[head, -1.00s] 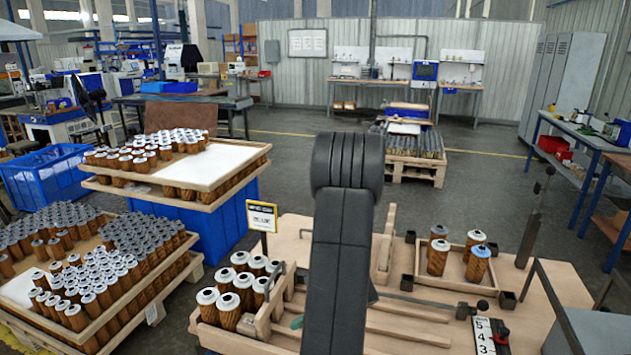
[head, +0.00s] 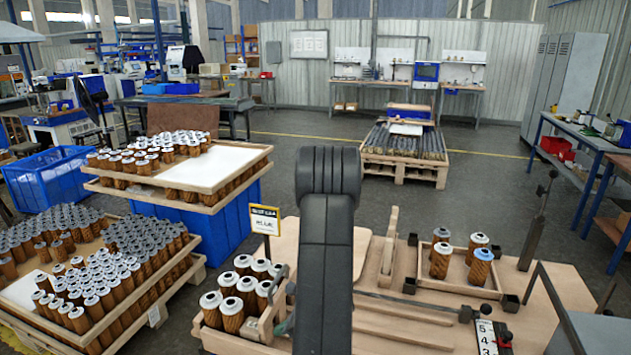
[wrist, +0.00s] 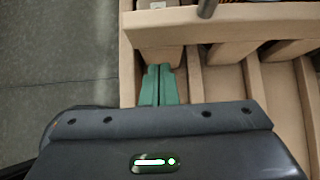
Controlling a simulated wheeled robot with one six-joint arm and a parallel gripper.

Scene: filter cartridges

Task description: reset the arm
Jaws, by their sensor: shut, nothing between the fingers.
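My gripper (wrist: 159,84) shows in the wrist view as two green fingers side by side, shut with nothing between them. The fingertips are over or beside a pale wooden fixture (wrist: 225,75); I cannot tell whether they touch it. In the head view my dark arm rises in front of the workbench (head: 560,285) and hides most of the gripper and the bench behind it.
A wooden box of cartridges (head: 230,308) stands just left of my arm. A small tray (head: 455,275) holds several cartridges on the right, near black clamps. Loaded cartridge trays (head: 178,272) stand at far left. Grey floor (wrist: 60,60) is open beside the bench.

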